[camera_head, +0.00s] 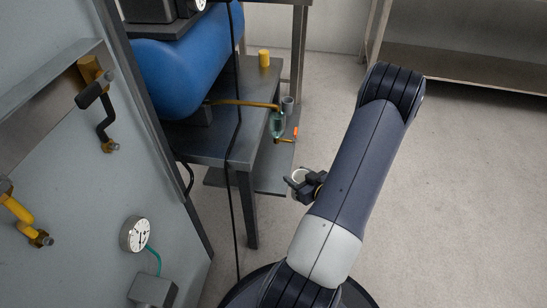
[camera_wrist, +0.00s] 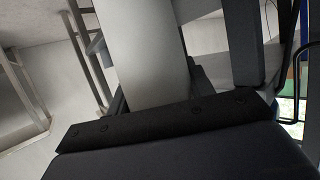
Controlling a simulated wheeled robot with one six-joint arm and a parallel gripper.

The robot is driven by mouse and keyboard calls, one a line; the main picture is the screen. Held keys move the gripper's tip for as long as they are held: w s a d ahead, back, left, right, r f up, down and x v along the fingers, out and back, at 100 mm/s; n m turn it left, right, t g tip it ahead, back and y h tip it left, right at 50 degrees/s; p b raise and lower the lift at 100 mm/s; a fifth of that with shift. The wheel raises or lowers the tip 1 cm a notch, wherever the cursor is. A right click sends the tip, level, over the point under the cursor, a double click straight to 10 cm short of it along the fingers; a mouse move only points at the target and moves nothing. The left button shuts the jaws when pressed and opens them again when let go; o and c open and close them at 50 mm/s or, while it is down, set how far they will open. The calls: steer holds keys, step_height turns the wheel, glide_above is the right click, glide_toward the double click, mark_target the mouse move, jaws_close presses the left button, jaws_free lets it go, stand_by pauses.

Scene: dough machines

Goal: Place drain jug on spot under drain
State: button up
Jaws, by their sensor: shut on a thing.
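My gripper (camera_head: 298,184) is shut on the drain jug (camera_head: 298,174), a pale round vessel whose rim shows between the dark fingers. In the wrist view the jug is probably the large pale cylinder (camera_wrist: 143,55) beyond the dark gripper body (camera_wrist: 165,135). The drain (camera_head: 286,140) is a small brass outlet with an orange tip, below a greenish glass bowl (camera_head: 277,123) on a brass pipe from the blue tank. The jug is below and slightly right of the drain in the picture, beside the lower shelf (camera_head: 270,172). No marked spot can be made out.
The blue tank (camera_head: 185,70) rests on a dark metal table (camera_head: 215,140). A yellow cylinder (camera_head: 264,58) and a grey cup-like part (camera_head: 288,104) are near its right side. A black cable (camera_head: 233,150) hangs in front. Floor (camera_head: 450,180) to the right is clear.

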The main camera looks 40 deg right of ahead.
steer(key=w, duration=0.3)
steer(key=w+b, duration=0.1)
steer(key=w, duration=0.6)
steer(key=shift+w+d, duration=0.2)
steer(key=shift+d, duration=0.2)
steer(key=w+b, duration=0.1)
steer(key=w, duration=0.2)
steer(key=shift+d, duration=0.1)
steer(key=shift+f+b, duration=0.35)
steer(key=shift+f, duration=0.3)
steer(key=shift+f, duration=0.15)
steer(key=shift+f, duration=0.15)
steer(key=o, duration=1)
steer(key=shift+c, duration=0.2)
